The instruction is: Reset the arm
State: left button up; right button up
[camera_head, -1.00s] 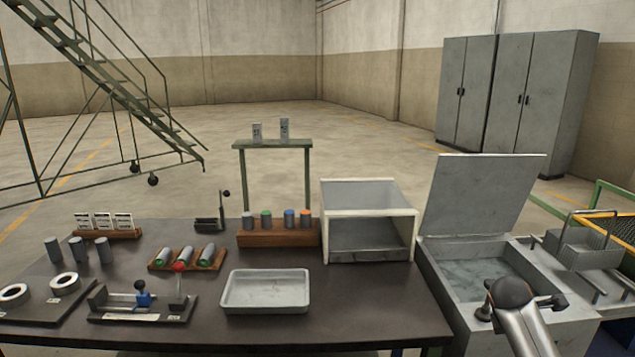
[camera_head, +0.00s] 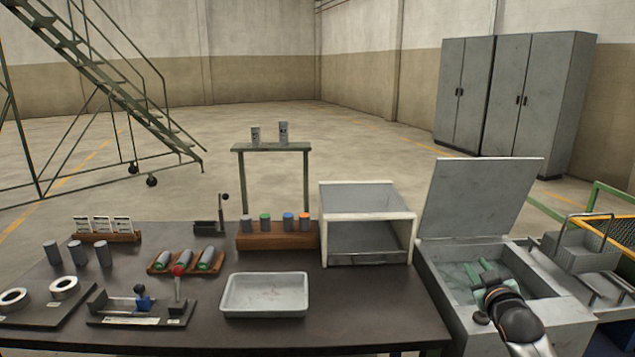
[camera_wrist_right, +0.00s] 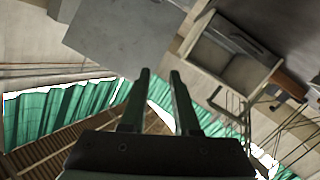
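My right arm comes in from the lower right in the head view. Its right gripper (camera_head: 480,268) is over the open top of the grey lidded box (camera_head: 455,320), and its greenish fingers show against the pale inside. In the right wrist view the two fingers of the right gripper (camera_wrist_right: 160,76) stand apart with nothing between them. I cannot tell how far the fingertips are above the box's floor. My left gripper is not in view.
The box's raised lid (camera_head: 482,198) stands behind the right gripper. A white-framed open case (camera_head: 413,235) is on the dark table (camera_head: 365,310) to the left, near a white tray (camera_head: 229,298) and a wooden rack (camera_head: 265,238). A grey stepped fixture (camera_head: 583,250) stands right.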

jog(key=s+a+f+g+y, duration=0.2)
jog(key=s+a+f, duration=0.5)
jog(key=f, duration=0.4)
jog(key=s+a+f+g+y, duration=0.1)
jog(key=s+a+f, duration=0.4)
jog(key=s+f, duration=0.55)
jog(key=s+a+f+g, duration=0.2)
jog(key=s+a+f, duration=0.1)
jog(key=s, duration=0.8)
jog(key=s+a+f+m+g+y, duration=0.1)
jog(key=s+a+f, duration=0.3)
jog(key=s, duration=0.8)
notch_tip(320, 180, down, 2)
jog(key=shift+s+a+f+g+y, duration=0.2)
jog(key=shift+a+f+g+y, duration=0.1)
jog(key=shift+g, duration=0.2)
jog(key=shift+c, duration=0.2)
